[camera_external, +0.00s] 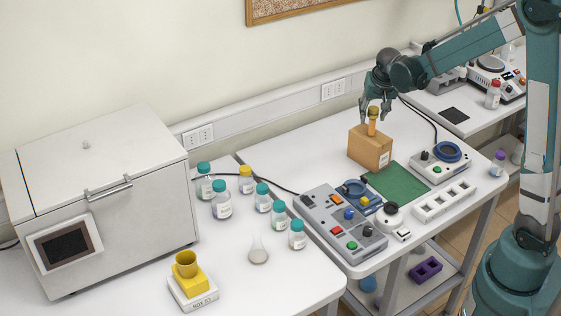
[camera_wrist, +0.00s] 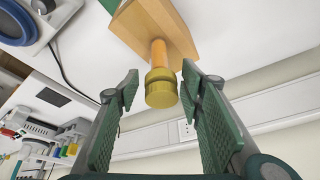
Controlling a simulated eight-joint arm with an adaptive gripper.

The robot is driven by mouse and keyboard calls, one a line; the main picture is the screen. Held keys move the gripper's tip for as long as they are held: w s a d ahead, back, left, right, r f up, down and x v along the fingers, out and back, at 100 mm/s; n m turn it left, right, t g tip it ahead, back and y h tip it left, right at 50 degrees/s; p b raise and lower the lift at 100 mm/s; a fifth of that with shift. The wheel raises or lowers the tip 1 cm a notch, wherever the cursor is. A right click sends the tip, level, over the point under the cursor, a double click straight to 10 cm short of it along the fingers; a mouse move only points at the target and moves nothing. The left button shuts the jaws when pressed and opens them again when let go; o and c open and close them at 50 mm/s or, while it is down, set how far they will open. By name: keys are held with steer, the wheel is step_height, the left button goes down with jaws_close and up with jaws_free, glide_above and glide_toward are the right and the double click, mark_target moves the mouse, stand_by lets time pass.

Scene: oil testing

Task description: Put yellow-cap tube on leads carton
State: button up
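The yellow-cap tube (camera_external: 373,123) has an orange body and stands upright on top of the brown carton (camera_external: 368,152), which bears a small white label too small to read. In the wrist view the round yellow cap (camera_wrist: 161,91) faces the camera, with the tube's orange body leading to the carton (camera_wrist: 147,30). My gripper (camera_external: 375,113) is just above the carton, its fingers on either side of the tube. In the wrist view the green finger pads of my gripper (camera_wrist: 161,98) are spread, with clear gaps to the cap on both sides.
A green mat (camera_external: 396,184) lies in front of the carton. A device with a blue ring (camera_external: 440,160) stands to its right, and a grey control panel (camera_external: 340,220) lies front left. Several capped bottles (camera_external: 222,204) stand further left. The wall trunking (camera_external: 270,106) runs behind.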

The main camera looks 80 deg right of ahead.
steer(key=shift+v, duration=3.9)
steer(key=shift+w+a+r, duration=0.1)
steer(key=shift+a+r, duration=0.05)
steer(key=shift+a, duration=0.2)
steer(key=w+a+r+n+t+y, duration=0.15)
steer(key=a+r+n, duration=0.25)
steer(key=a, duration=1)
steer(key=w+a+r+n+t, duration=0.1)
steer(key=a+r+n+t, duration=0.15)
steer(key=a, duration=1.25)
steer(key=s+a+n+t+y, duration=0.1)
steer(key=s+a+n, duration=0.3)
steer(key=a, duration=0.8)
steer(key=s+a+n+t+y, duration=0.1)
steer(key=s+a+n, duration=0.4)
steer(key=a, duration=0.8)
steer(key=shift+s+y, duration=0.45)
steer(key=shift+s, duration=0.3)
